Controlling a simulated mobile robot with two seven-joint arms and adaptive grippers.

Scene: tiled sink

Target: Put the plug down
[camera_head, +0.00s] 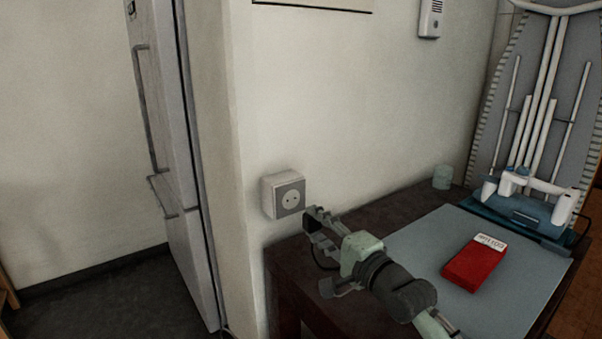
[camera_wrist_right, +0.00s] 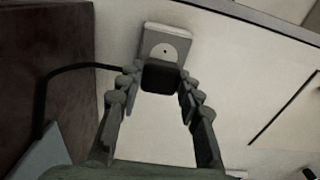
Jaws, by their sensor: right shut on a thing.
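A black plug (camera_wrist_right: 162,78) with a dark cable (camera_wrist_right: 62,72) is between the fingers of my right gripper (camera_wrist_right: 160,85) in the right wrist view. My right gripper (camera_head: 318,225) is shut on it. In the head view the plug shows only as a dark shape at the fingertips. A grey and white wall socket (camera_head: 288,195) is just to the left of the fingertips, and it also shows right behind the plug in the wrist view (camera_wrist_right: 165,45). I cannot tell whether the plug touches the socket. My left gripper is not in view.
A dark wooden table (camera_head: 385,207) stands below, with a grey mat (camera_head: 425,237), a red box (camera_head: 474,267) and a pale cup (camera_head: 443,177) on it. A white and blue device (camera_head: 525,195) stands at the right. A tall fridge (camera_head: 172,150) is at the left.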

